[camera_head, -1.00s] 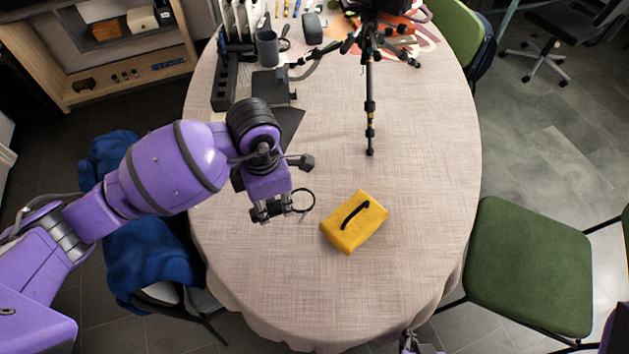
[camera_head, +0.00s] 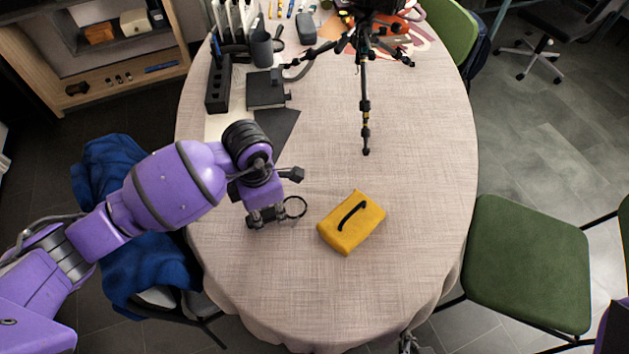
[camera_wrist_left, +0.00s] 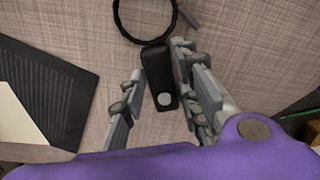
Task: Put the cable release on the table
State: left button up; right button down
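The cable release is a small black handset with a pale round button (camera_wrist_left: 162,85) and a black looped cable. In the left wrist view it lies between the fingertips of my left gripper (camera_head: 267,216). My left gripper looks closed on its sides near the left part of the table (camera_head: 420,210). In the head view the cable loop shows just right of the fingers, and the handset is mostly hidden. I cannot tell whether the release touches the tablecloth. My right gripper (camera_head: 409,343) shows only partly at the bottom edge, and its fingers are unclear.
A yellow case (camera_head: 350,222) with a black handle lies right of my left gripper. A dark organizer (camera_head: 218,85) and a flat dark sheet (camera_head: 277,125) lie at back left. The front and right of the table are clear.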

aim_at(267, 214)
pick_arm(q)
jog(key=shift+o, duration=0.9)
jog(key=shift+r, duration=0.2)
notch_tip(267, 214, up, 12)
jog(key=shift+p, duration=0.3)
pick_arm(e)
jog(key=shift+w+r, duration=0.1)
jog(key=shift+r, duration=0.2)
jog(key=shift+w, duration=0.3)
